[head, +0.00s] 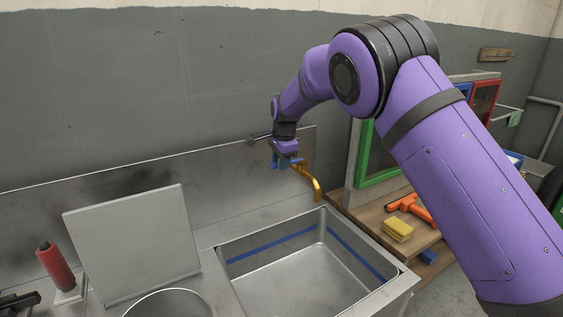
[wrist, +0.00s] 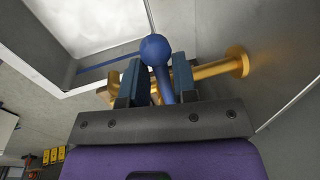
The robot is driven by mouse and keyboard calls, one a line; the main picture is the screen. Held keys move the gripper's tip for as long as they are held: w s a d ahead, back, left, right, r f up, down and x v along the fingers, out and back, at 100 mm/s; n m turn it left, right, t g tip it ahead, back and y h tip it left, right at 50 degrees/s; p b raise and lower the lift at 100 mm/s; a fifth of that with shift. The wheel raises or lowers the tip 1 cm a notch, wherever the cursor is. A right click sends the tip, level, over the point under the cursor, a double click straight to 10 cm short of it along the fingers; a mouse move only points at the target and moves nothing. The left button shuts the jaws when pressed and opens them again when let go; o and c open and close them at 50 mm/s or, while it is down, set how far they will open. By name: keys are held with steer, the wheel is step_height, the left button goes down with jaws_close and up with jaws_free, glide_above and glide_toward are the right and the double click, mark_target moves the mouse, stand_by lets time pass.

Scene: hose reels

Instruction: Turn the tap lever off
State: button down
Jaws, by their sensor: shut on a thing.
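The tap (head: 308,179) is brass-coloured and stands at the back wall of the sink, its spout curving down over the basin. In the wrist view the tap (wrist: 221,68) runs behind my fingers to a round flange on the steel wall. The tap lever (wrist: 156,51) is blue with a ball end, and its stem passes between my fingers. My gripper (wrist: 155,82) is shut on the lever stem, with the ball sticking out past the fingertips. In the head view my gripper (head: 284,163) is at the tap, and the lever is hard to tell from the fingers.
The steel sink basin (head: 397,271) lies below the tap and looks empty. A grey upright panel (head: 132,243) and a red bottle (head: 55,265) stand left. Right of the sink, a wooden bench (head: 366,218) holds a yellow sponge (head: 398,230) and an orange tool (head: 411,207).

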steer(key=shift+a, duration=0.1)
steer(key=c, duration=1.1)
jaws_free()
steer(key=shift+w, duration=0.1)
steer(key=shift+r, duration=0.1)
step_height(320, 180, up, 10)
steer(key=s+d, duration=0.1)
steer(key=shift+s+r, duration=0.2)
steer(key=shift+s, duration=0.2)
steer(key=shift+d, duration=0.15)
